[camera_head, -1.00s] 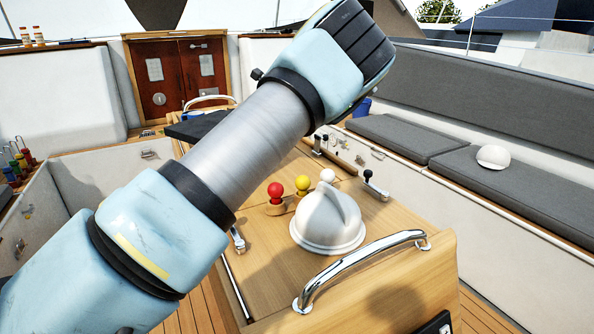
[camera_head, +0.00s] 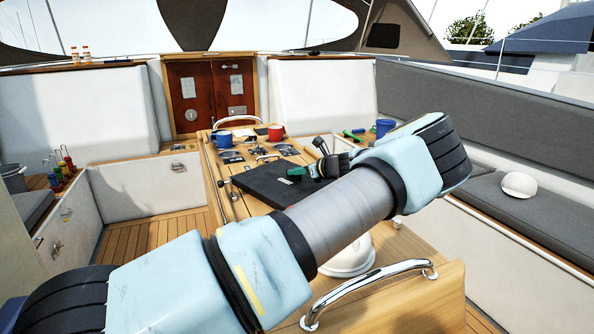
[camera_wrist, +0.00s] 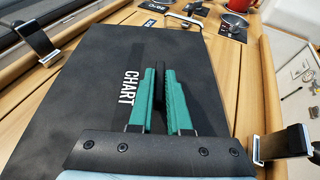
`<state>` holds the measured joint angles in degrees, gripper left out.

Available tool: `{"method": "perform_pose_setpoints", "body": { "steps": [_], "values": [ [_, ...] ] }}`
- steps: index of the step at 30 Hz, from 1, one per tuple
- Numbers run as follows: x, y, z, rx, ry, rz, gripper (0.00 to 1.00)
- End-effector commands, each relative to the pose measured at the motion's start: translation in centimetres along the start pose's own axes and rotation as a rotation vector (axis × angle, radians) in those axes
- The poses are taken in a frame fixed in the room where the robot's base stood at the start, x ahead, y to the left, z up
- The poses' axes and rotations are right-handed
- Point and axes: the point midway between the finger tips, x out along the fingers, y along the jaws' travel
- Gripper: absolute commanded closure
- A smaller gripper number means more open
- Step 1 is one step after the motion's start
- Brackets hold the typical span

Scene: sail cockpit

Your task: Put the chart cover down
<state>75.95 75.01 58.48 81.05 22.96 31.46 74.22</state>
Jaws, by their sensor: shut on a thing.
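The chart cover is a flat black board marked "CHART" (camera_wrist: 80,110), with a dark upright grip in its middle. In the head view the cover (camera_head: 262,184) lies level over the wooden cockpit table, partly behind my arm. My gripper (camera_wrist: 160,75) has green fingers shut on the grip, one on each side. The gripper also shows in the head view (camera_head: 322,166), above the cover. I cannot tell whether the cover rests on the table or hangs just above it.
Black-and-metal clips stand left (camera_wrist: 38,42) and right (camera_wrist: 284,144) of the cover. Beyond it are a blue mug (camera_head: 222,138), a red mug (camera_head: 276,132) and small metal items. A chrome rail (camera_head: 370,290) and white dome (camera_head: 350,258) are nearer. Grey benches line the right.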

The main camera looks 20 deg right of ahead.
Motion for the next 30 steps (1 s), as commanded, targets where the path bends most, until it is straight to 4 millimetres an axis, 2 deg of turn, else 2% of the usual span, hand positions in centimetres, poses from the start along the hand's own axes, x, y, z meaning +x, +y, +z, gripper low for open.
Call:
{"method": "perform_pose_setpoints", "body": {
  "steps": [5, 6, 13, 23, 26, 30],
  "values": [
    [0.0, 0.0, -0.1, 0.000, 0.000, 0.000, 1.00],
    [0.0, 0.0, -0.1, 0.000, 0.000, 0.000, 0.80],
    [0.0, 0.0, -0.1, 0.000, 0.000, 0.000, 0.54],
    [-0.4, -0.1, -0.1, -0.001, 0.001, -0.002, 0.54],
    [-1.6, -0.1, -0.3, -0.001, 0.001, -0.003, 0.54],
    [-4.3, -0.1, -0.5, -0.002, 0.002, -0.004, 0.54]
  ]
}}
